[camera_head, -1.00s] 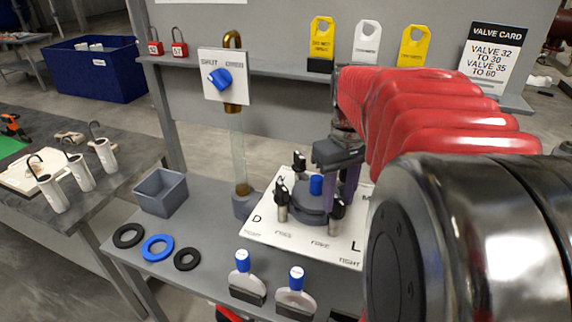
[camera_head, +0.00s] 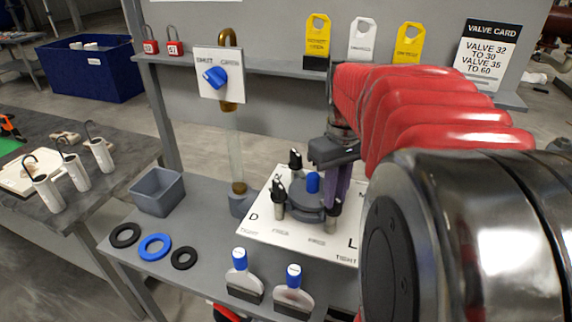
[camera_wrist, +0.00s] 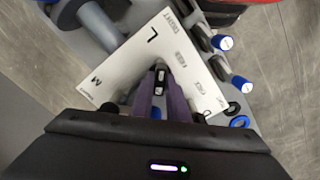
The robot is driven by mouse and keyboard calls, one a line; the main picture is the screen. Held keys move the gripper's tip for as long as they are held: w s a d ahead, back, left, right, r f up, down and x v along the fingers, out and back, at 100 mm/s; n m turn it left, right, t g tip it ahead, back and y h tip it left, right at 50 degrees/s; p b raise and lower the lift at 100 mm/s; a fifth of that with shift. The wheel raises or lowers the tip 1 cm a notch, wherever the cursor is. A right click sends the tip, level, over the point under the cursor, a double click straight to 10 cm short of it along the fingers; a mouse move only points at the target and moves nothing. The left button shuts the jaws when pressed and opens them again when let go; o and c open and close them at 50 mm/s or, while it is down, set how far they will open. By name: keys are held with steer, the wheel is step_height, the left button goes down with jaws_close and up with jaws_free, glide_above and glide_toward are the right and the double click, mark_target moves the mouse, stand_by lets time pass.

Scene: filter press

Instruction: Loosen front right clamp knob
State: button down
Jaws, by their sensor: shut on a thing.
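The filter press stands on a white plate (camera_head: 277,233) marked D, L and M, with a grey round body (camera_head: 306,200) and a blue centre cap (camera_head: 313,183). Black clamp knobs stand around it, one at the front left (camera_head: 279,195) and one at the back (camera_head: 295,160). My gripper (camera_head: 334,197) reaches down at the right of the press, its purple fingers around the front right clamp knob (camera_wrist: 160,74). In the wrist view the fingers are closed on this knob, near the letter L. The fingers hide part of the knob in the head view.
Three rings (camera_head: 155,246) and a grey bin (camera_head: 158,192) are to the left. A clear tube (camera_head: 236,150) with a blue valve handle (camera_head: 215,77) stands behind, left of the plate.

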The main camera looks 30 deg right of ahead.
steer(key=shift+m, duration=0.4)
steer(key=m, duration=1.2)
steer(key=shift+m, duration=2.6)
steer(key=c, duration=1.7)
jaws_free()
